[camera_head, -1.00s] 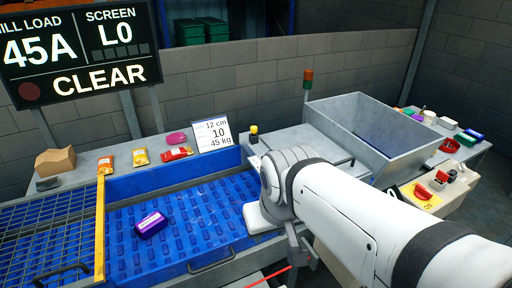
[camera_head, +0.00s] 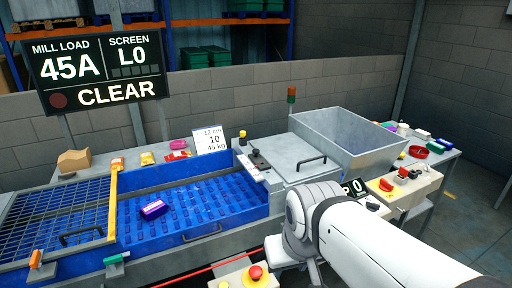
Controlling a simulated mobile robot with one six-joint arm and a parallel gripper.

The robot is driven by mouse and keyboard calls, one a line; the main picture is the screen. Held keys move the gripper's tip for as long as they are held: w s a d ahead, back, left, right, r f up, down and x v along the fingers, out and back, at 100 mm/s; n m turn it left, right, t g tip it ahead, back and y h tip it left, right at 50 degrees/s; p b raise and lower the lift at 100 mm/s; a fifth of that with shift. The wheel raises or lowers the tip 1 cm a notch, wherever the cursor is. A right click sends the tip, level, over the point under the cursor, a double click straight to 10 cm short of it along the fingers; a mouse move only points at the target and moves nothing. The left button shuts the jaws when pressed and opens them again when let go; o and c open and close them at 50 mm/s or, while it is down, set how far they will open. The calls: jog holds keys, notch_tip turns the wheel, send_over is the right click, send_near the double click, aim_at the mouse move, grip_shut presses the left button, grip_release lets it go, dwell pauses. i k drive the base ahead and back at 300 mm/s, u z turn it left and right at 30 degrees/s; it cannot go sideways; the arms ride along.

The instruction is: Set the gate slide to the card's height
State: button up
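My gripper's fingers are hidden.
A purple packet (camera_head: 153,209) lies in the blue tray (camera_head: 235,212). A yellow bar (camera_head: 113,205) divides the tray from a grid (camera_head: 50,215). A grey hopper (camera_head: 345,135) stands right. A red button (camera_head: 255,272) is at the front. The screen (camera_head: 95,67) reads 45A, L0, CLEAR.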

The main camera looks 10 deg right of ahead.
aim_at(260, 162)
jog(key=z, duration=0.1)
jog(key=i, duration=1)
jog(key=z, duration=0.05)
